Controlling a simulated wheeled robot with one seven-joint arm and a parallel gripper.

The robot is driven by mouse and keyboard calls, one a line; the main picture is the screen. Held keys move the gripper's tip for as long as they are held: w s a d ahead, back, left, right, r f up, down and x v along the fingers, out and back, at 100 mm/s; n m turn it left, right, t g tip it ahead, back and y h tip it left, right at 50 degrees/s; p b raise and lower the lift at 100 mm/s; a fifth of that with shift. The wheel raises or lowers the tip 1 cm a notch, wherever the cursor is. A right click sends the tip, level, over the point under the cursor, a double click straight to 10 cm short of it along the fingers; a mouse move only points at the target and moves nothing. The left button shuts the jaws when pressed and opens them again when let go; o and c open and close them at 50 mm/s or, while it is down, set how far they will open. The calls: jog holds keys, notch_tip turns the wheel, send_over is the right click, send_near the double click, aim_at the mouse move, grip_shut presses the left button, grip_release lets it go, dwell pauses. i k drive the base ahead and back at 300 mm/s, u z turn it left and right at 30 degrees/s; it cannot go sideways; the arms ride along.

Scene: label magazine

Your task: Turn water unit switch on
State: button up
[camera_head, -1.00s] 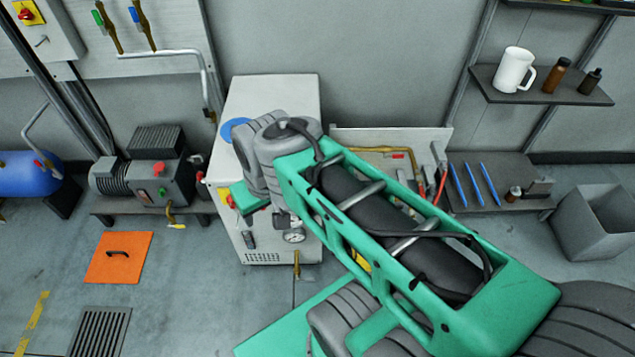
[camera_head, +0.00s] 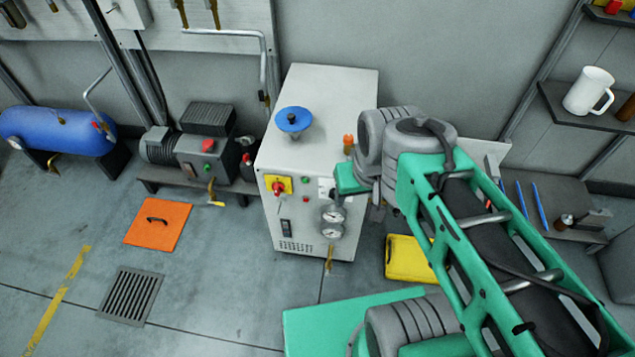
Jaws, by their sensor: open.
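The pale grey cabinet unit (camera_head: 330,88) stands against the wall, with a blue handwheel (camera_head: 294,119) on top. I take it to be the water unit, but no label is readable. I cannot tell any switch's setting. My green and grey arm crosses from the lower right and covers the unit's right edge. My gripper's fingers do not show.
A compressor (camera_head: 205,155) on a low bench and a blue tank (camera_head: 60,135) stand to the left. An orange plate (camera_head: 157,224) and a floor grate (camera_head: 130,295) lie on the floor. A yellow case (camera_head: 408,260) is right of the unit.

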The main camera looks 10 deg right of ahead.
aim_at(278, 188)
jog(key=u, duration=2.95)
jog(key=i, duration=2.05)
jog(key=z, duration=3)
